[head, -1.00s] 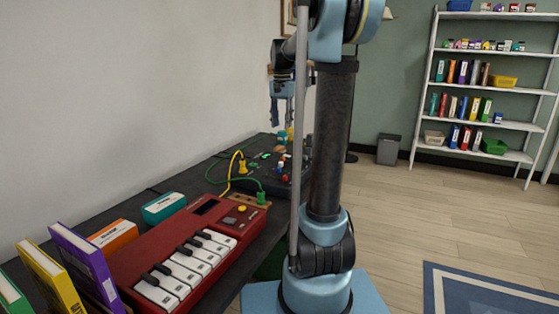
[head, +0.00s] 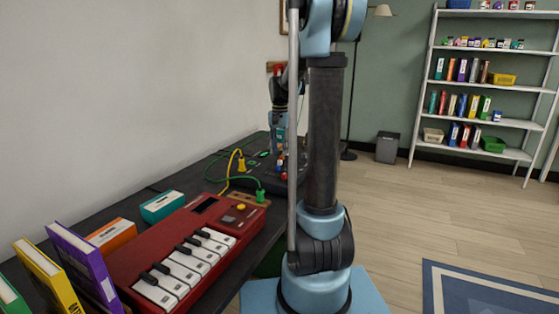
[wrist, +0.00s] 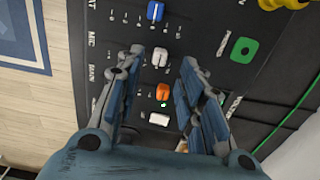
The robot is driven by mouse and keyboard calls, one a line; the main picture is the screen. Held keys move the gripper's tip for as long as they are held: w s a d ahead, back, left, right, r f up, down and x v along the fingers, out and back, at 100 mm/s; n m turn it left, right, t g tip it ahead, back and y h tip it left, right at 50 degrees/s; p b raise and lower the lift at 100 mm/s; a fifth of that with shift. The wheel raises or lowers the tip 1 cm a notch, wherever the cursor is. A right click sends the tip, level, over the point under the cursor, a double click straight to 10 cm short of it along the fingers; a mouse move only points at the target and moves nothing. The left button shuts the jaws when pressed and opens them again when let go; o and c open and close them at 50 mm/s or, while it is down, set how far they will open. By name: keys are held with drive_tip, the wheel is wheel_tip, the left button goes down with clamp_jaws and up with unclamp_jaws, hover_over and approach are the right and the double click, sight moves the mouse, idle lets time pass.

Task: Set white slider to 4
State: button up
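The black control panel (wrist: 205,25) fills much of the wrist view. It carries a blue slider cap (wrist: 155,11), a pale grey-white cap (wrist: 160,57), an orange cap (wrist: 162,92) and a white cap (wrist: 158,118). My gripper (wrist: 162,58) is open over the panel, with the pale cap between its fingertips. I cannot tell whether the fingers touch it. The scale numbers are too small to read. In the head view, my gripper (head: 279,146) is down at the panel (head: 263,164), and the slider caps there are mostly hidden or tiny.
A green socket (wrist: 243,49) and a green cable lie right of the fingers in the wrist view. In the head view, a red keyboard (head: 180,250), yellow and green plugged cables, small boxes and books share the black table. A wall runs along the left; open floor is right.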

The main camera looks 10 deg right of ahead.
sight(280, 163)
drive_tip(key=shift+f, duration=2.35)
clamp_jaws()
